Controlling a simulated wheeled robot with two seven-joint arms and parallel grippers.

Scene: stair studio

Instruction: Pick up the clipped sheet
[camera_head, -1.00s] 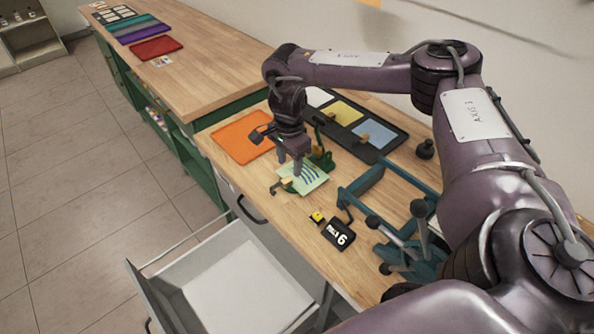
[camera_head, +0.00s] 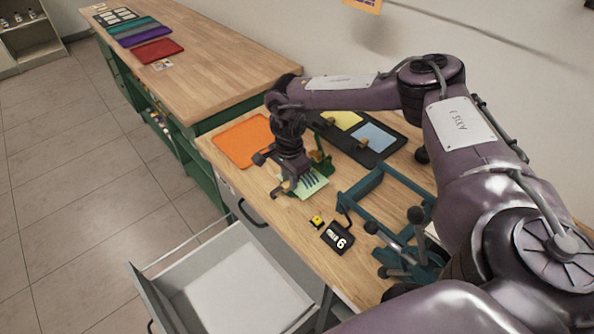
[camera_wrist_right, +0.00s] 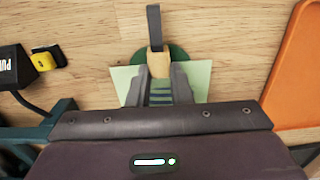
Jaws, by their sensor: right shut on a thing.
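The clipped sheet (camera_head: 314,184) is pale green with dark stripes and lies on the wooden bench, near its front edge. It also shows in the right wrist view (camera_wrist_right: 200,80), partly hidden by my fingers. A tan clip (camera_wrist_right: 158,62) with a dark strip sits at its edge, over a dark green round piece (camera_wrist_right: 177,54). My right gripper (camera_head: 290,184) is down at the sheet's clip end. In the wrist view its two fingers (camera_wrist_right: 158,82) are shut on the tan clip. I cannot tell any gap between sheet and bench. My left gripper is out of view.
An orange tray (camera_head: 243,138) lies to the left. A dark tray with coloured panels (camera_head: 390,152) is behind. An open drawer (camera_head: 150,290) juts out below.

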